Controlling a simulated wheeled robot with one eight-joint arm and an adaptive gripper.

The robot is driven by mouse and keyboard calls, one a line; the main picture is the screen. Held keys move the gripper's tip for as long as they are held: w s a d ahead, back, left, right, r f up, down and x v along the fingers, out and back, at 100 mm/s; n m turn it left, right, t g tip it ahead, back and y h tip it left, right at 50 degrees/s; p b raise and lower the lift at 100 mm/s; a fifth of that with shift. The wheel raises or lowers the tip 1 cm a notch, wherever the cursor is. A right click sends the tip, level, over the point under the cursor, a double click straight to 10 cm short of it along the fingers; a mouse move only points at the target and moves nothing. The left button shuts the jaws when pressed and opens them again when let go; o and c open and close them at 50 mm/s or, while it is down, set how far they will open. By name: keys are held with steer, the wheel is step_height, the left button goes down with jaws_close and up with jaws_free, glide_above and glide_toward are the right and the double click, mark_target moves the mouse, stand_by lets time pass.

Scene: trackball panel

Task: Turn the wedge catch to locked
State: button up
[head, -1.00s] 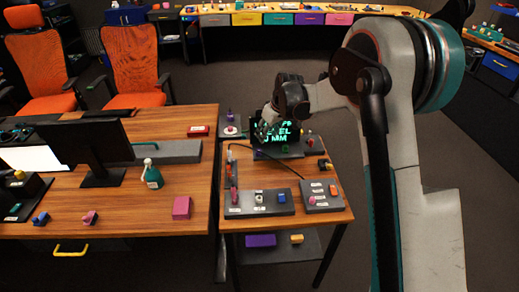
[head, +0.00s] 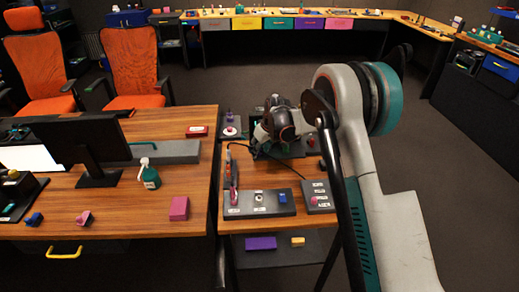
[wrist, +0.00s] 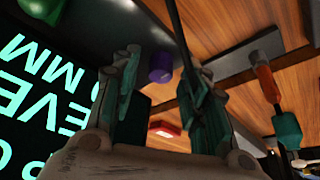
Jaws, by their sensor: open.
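My gripper (head: 257,146) is in front of the dark screen box at the back of the small wooden table, above its surface. In the wrist view its two fingers stand apart with nothing held between them (wrist: 165,100). I cannot tell for sure which part is the wedge catch. A grey panel (head: 270,209) at the table's front carries a pink upright piece (head: 234,198), a pale knob (head: 258,197) and a blue piece (head: 282,197). The gripper is behind this panel, apart from it.
The screen with green letters (wrist: 40,100) is close to the gripper in the wrist view. A purple knob (wrist: 160,67) and an orange-and-teal tool (wrist: 268,85) show there too.

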jaws_close()
steer(key=shift+m, duration=0.4)
steer(key=m+h, duration=0.1)
steer(key=m, duration=0.2)
steer(key=shift+a+m+t, duration=0.15)
steer(key=shift+m+t, duration=0.15)
steer(key=shift+t, duration=0.1)
steer(key=m+h, duration=0.2)
steer(key=m, duration=0.2)
steer(key=shift+a+m+p, duration=0.1)
steer(key=shift+m+p, duration=0.2)
steer(key=shift+p, duration=0.05)
steer(key=m+h, duration=0.1)
steer(key=m, duration=0.1)
steer(key=m+h, duration=0.1)
steer(key=m, duration=0.1)
steer(key=shift+a+m+g, duration=0.1)
steer(key=shift+m+g, duration=0.2)
steer(key=shift+m+g+h+p, duration=0.35)
steer(key=shift+m+g+h, duration=0.25)
steer(key=shift+m, duration=1.6)
